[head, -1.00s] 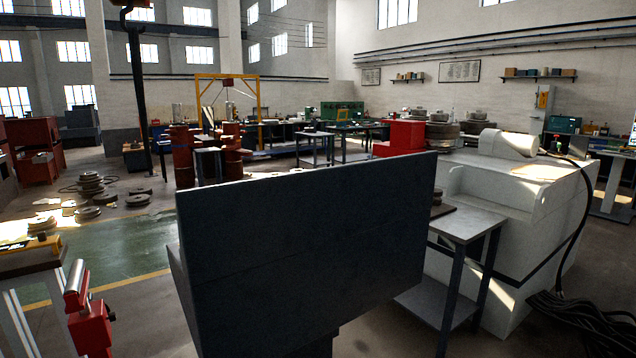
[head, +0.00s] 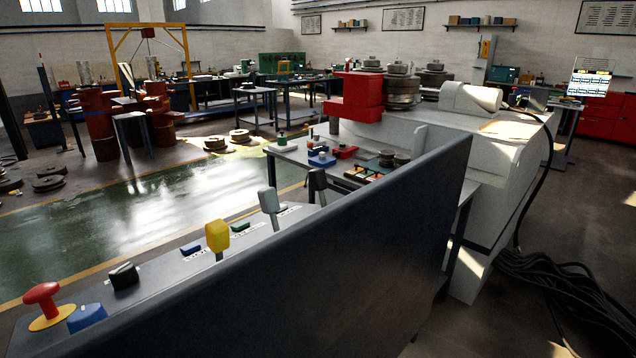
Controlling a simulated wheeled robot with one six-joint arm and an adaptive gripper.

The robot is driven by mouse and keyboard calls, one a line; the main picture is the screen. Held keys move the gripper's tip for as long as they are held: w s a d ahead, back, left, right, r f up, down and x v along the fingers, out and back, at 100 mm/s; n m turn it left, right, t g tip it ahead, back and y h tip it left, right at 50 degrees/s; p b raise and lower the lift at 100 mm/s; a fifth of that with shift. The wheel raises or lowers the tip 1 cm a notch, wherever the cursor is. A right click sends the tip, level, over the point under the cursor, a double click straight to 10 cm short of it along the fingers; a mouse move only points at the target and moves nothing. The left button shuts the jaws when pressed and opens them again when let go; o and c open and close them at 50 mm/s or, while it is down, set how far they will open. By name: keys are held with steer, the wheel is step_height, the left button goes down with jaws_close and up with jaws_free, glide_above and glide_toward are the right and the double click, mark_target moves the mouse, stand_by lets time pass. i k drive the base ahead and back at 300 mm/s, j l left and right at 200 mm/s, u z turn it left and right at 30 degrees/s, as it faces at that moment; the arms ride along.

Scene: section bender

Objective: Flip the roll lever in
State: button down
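A dark grey control console (head: 400,215) fills the near part of the head view, with its tall back panel towards me. Three levers stand on its top: one with a yellow handle (head: 217,236), one with a light grey handle (head: 270,203), and a dark one (head: 317,183) partly hidden by the panel. Small labels lie by them, too small to read, so I cannot tell which is the roll lever. All three look roughly upright. My gripper is not in view.
The console also carries a red mushroom button (head: 42,294), a blue knob (head: 87,318) and a black rotary switch (head: 124,275). A white machine (head: 425,150) stands behind the panel. Black cables (head: 555,285) lie on the floor at right. Green floor (head: 140,220) is clear beyond the console.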

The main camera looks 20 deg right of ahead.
mark_target(317, 176)
steer(key=i+l+u, duration=0.15)
steer(key=l, duration=0.2)
steer(key=i+l+u, duration=0.3)
steer(key=l, duration=0.45)
steer(key=i+l, duration=0.1)
steer(key=l, duration=0.95)
steer(key=i+l, duration=0.15)
steer(key=l, duration=0.4)
steer(key=i+l, duration=0.1)
steer(key=l, duration=0.4)
steer(key=i+l, duration=0.65)
